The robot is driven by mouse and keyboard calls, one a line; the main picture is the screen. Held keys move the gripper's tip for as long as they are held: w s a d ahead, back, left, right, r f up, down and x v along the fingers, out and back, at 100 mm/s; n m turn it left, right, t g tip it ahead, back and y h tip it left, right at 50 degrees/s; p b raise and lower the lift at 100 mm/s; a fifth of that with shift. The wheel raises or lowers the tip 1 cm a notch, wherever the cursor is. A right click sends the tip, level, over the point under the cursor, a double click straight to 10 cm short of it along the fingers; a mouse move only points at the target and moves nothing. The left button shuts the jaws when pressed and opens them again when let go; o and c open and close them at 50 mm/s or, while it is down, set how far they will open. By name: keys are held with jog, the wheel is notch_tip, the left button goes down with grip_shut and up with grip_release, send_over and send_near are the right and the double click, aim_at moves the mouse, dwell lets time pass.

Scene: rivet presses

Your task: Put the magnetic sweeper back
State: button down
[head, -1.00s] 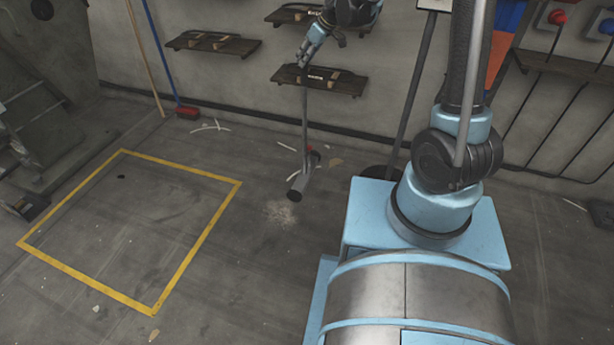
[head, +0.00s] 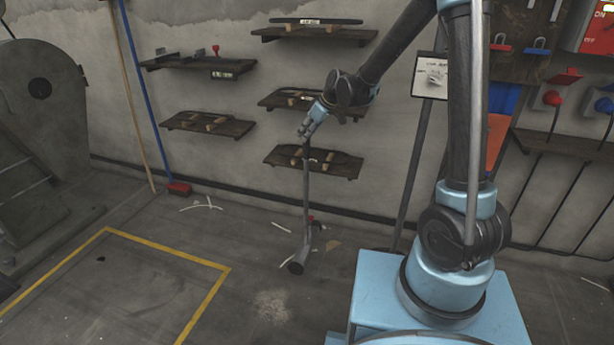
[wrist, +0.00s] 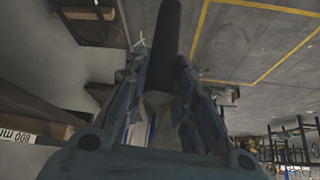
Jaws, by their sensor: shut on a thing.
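The magnetic sweeper (head: 306,200) is a thin grey pole with a cylindrical head (head: 296,266) at its lower end and a small red part near it. It hangs nearly upright, with its head at or just above the floor; I cannot tell whether it touches. My gripper (head: 308,130) is shut on the top of the pole, in front of the wall shelves. In the wrist view, the dark handle (wrist: 166,45) lies between the fingers of my gripper (wrist: 160,95). The fingers hide part of the handle.
Wall shelves with wooden blocks stand close behind, including a lower shelf (head: 340,168) and a left shelf (head: 208,125). A red-headed broom (head: 178,188) leans on the left. A framed sign (head: 430,76) stands right of my gripper.

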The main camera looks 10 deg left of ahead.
aim_at(305, 156)
jog(key=f, duration=0.5)
jog(key=shift+s+a, duration=0.1)
jog(key=shift+a, duration=0.2)
jog(key=shift+f, duration=2.3)
jog(key=c, duration=1.3)
grip_release()
jog(key=shift+c, duration=0.2)
jog(key=shift+d, duration=0.1)
jog(key=v, duration=1.2)
jog(key=shift+r, duration=0.1)
